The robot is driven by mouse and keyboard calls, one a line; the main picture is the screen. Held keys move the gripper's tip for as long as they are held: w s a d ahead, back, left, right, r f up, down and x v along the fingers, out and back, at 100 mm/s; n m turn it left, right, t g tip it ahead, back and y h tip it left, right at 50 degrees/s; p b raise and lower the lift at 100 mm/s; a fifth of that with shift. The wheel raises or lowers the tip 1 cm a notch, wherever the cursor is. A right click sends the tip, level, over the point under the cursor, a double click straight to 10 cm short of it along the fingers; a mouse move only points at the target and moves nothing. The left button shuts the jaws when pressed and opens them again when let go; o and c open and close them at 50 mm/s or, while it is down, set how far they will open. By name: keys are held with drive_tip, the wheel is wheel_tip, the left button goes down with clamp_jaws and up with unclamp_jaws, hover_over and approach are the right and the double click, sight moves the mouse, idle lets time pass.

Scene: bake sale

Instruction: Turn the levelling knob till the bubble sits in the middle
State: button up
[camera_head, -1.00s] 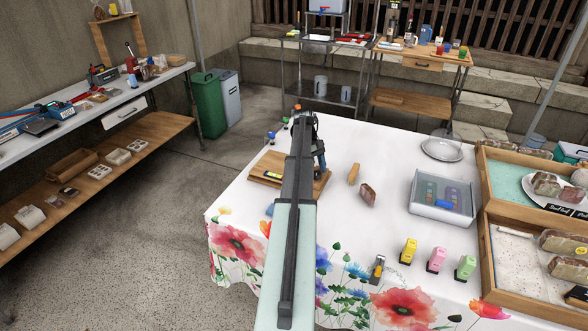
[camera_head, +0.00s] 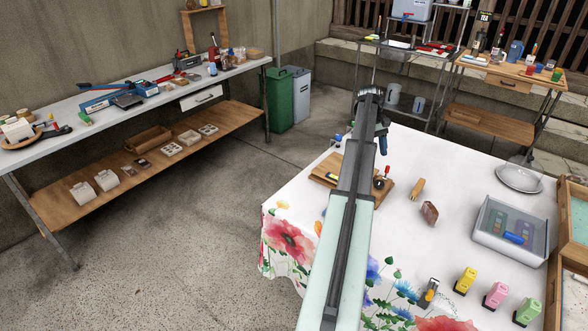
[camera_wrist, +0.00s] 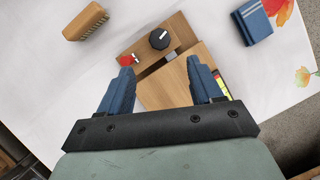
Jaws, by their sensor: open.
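The wooden levelling stand (camera_head: 372,197) lies on the flowered tablecloth, partly hidden behind my arm in the head view. In the wrist view its board (camera_wrist: 182,28) carries a round black knob (camera_wrist: 159,39) with a white mark. A red-topped part (camera_wrist: 126,59) sits left of the knob. A yellow-green vial (camera_head: 332,177) shows at the stand's left end; in the wrist view it is mostly behind the right finger. The bubble cannot be made out. My gripper (camera_wrist: 159,68) is open and empty, with blue fingers pointing towards the stand, apart from the knob.
A wooden brush (camera_wrist: 86,22) and a blue folded item (camera_wrist: 252,22) lie near the stand. A brown block (camera_head: 429,212), a clear-lidded box (camera_head: 511,232) and several coloured bottles stand to the right. Bare cloth lies between them.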

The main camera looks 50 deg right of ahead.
drive_tip(key=shift+n+t+h, duration=0.4)
drive_tip(key=shift+n+t, duration=0.1)
drive_tip(key=shift+n, duration=0.1)
drive_tip(key=w+a+f, duration=0.1)
drive_tip(key=w+a, duration=0.1)
drive_tip(key=w, duration=0.2)
drive_tip(key=w+a+f, duration=0.1)
drive_tip(key=w+a, duration=0.1)
drive_tip(key=w, duration=0.3)
drive_tip(key=w+a+f, duration=0.1)
drive_tip(key=w+a, duration=0.1)
drive_tip(key=w, duration=0.2)
drive_tip(key=shift+w+a+f, duration=0.15)
drive_tip(key=shift+w+f, duration=0.25)
drive_tip(key=shift+n+t, duration=0.4)
drive_tip(key=shift+t, duration=0.1)
drive_tip(key=w+a+f, duration=0.2)
drive_tip(key=w, duration=0.1)
drive_tip(key=w+a+f, duration=0.1)
drive_tip(key=w+a, duration=0.2)
drive_tip(key=w+a+f, duration=0.2)
drive_tip(key=w+a, duration=0.1)
drive_tip(key=w, duration=0.1)
drive_tip(key=shift+a+f, duration=0.1)
drive_tip(key=shift+f, duration=0.2)
drive_tip(key=shift+w+a+f, duration=0.35)
drive_tip(key=shift+w+a, duration=0.25)
drive_tip(key=shift+w, duration=0.05)
